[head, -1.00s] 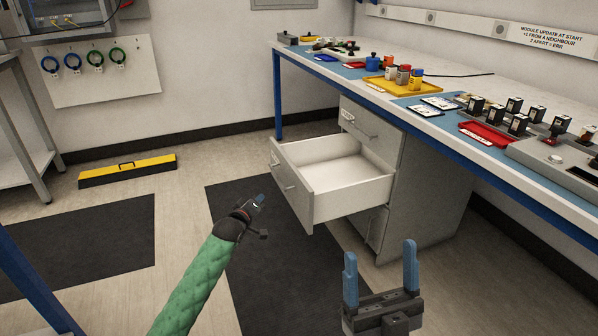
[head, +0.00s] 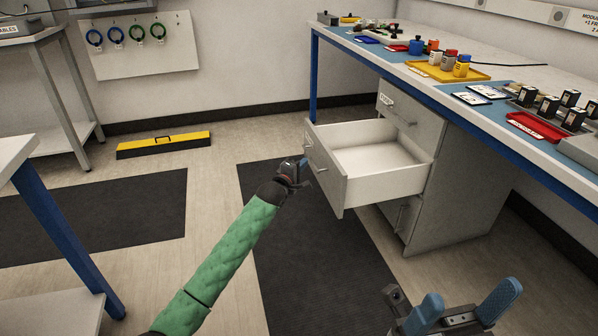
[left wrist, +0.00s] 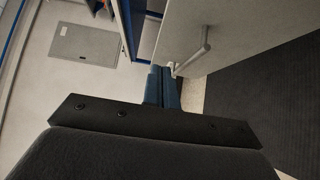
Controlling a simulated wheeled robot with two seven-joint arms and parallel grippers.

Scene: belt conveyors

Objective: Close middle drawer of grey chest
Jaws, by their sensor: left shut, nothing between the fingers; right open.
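The grey chest (head: 457,190) stands under the workbench. Its middle drawer (head: 381,184) is pulled far out and looks empty inside. The top drawer (head: 399,107) and the lower drawer (head: 404,222) are shut. My left gripper (head: 303,162) is shut and empty, close to the middle drawer's front near its handle. In the left wrist view, its blue fingers (left wrist: 162,88) are together beside the drawer handle (left wrist: 193,52); I cannot tell whether they touch the drawer. My right gripper (head: 465,308) is open and empty at the bottom right, apart from the chest.
The workbench (head: 432,85) above carries a yellow tray (head: 447,74) with small bottles, a red tray (head: 537,127) and several black-and-white modules. A dark mat (head: 290,250) covers the floor in front. A yellow-black bar (head: 163,144) lies by the wall. Another table (head: 12,150) edges in at left.

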